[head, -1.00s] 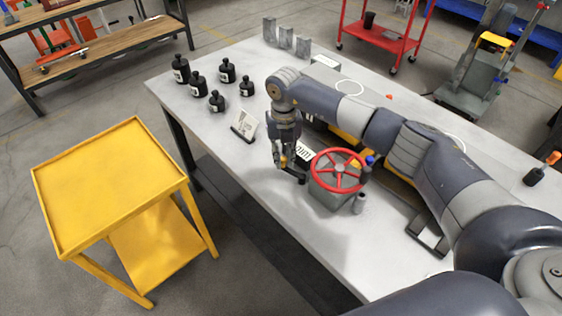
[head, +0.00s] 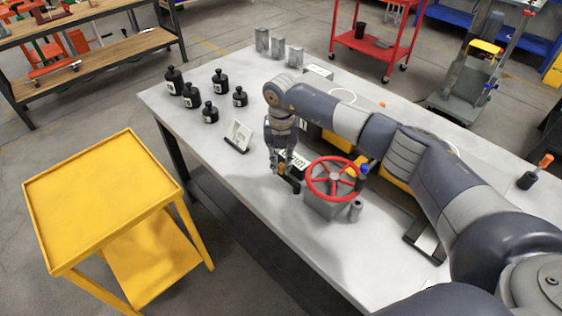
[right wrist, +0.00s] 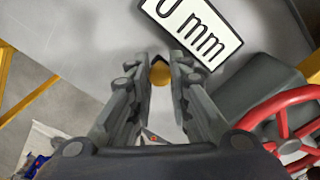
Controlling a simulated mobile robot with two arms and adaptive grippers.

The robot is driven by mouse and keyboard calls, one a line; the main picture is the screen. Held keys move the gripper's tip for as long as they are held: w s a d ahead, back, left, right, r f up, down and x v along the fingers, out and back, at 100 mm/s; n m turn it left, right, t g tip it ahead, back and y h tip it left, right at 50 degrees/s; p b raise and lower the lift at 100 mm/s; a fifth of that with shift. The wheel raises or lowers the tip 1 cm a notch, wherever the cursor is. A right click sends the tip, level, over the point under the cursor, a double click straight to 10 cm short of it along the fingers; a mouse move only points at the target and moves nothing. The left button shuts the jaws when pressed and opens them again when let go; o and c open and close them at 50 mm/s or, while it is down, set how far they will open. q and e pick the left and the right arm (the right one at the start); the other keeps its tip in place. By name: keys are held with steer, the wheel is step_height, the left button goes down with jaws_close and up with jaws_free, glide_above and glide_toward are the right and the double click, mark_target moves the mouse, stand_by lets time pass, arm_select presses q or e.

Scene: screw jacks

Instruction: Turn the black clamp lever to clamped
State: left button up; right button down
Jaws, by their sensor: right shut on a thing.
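The black clamp lever (head: 291,184) is a short dark bar low at the front of the screw jack with the red handwheel (head: 332,178). My right gripper (head: 279,168) points down over the table at the lever, left of the handwheel. In the right wrist view, the right gripper (right wrist: 160,68) is closed in on a small yellow-orange piece with a black end (right wrist: 159,73) between its fingertips. The fingers hide most of what they hold, so the lever's exact angle is unclear. My left gripper is not in view.
A white label reading "mm" (right wrist: 196,28) lies close to the fingers. A small sign (head: 238,136) and several black bottles (head: 190,95) stand at the table's left. A yellow cart (head: 100,200) stands left of the table. The front table surface is mostly clear.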

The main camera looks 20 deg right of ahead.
steer(key=c, duration=1.5)
jaws_free()
steer(key=shift+w+d+r, duration=0.1)
steer(key=shift+r, duration=0.05)
steer(key=shift+c, duration=0.2)
steer(key=shift+o, duration=0.5)
step_height(320, 180, up, 12)
